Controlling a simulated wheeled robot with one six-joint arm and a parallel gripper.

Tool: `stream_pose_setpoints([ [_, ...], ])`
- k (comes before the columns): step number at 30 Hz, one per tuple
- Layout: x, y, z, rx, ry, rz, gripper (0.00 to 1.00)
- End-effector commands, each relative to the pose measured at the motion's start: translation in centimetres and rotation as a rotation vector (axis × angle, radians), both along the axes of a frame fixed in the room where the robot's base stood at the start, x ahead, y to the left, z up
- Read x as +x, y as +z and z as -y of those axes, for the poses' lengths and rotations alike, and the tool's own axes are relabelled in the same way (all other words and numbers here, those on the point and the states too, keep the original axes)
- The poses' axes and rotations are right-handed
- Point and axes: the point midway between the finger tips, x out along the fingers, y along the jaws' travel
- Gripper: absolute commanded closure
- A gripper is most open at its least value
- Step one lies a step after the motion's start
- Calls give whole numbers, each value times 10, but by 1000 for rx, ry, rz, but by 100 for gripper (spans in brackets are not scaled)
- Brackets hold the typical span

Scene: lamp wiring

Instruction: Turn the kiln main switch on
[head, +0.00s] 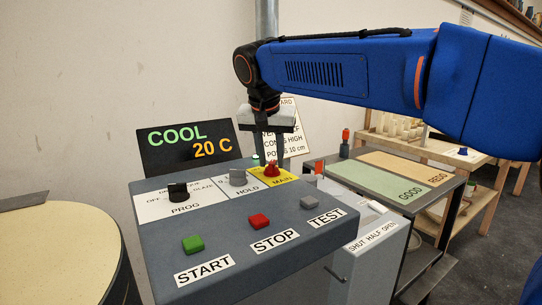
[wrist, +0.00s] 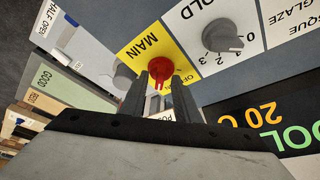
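The main switch is a red knob (head: 272,170) on a yellow plate marked MAIN (head: 286,178), at the back right of the grey control panel. In the wrist view the red knob (wrist: 160,70) shows between my fingertips, its narrow grip pointing toward my gripper. My gripper (head: 270,158) reaches down from above, fingers right at the knob. In the wrist view my gripper (wrist: 159,80) has its fingers apart, one on each side of the knob, with a small gap visible. Whether either finger touches the knob is not clear. The display (head: 190,145) reads COOL 20 C.
The grey HOLD knob (head: 238,177) sits just left of the main plate, and the black PROG knob (head: 178,191) farther left. START (head: 193,243), STOP (head: 259,220) and TEST (head: 307,202) buttons lie in front. A table with GOOD and REDO areas (head: 395,180) stands right.

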Motion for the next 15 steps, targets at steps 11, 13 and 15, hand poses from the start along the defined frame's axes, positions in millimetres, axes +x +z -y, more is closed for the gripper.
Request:
stream_pose_setpoints([
  [11,-15,39,-4,2,2,3,71],
  [13,-20,52,-5,2,1,4,71],
  [15,-25,65,-6,2,1,4,71],
])
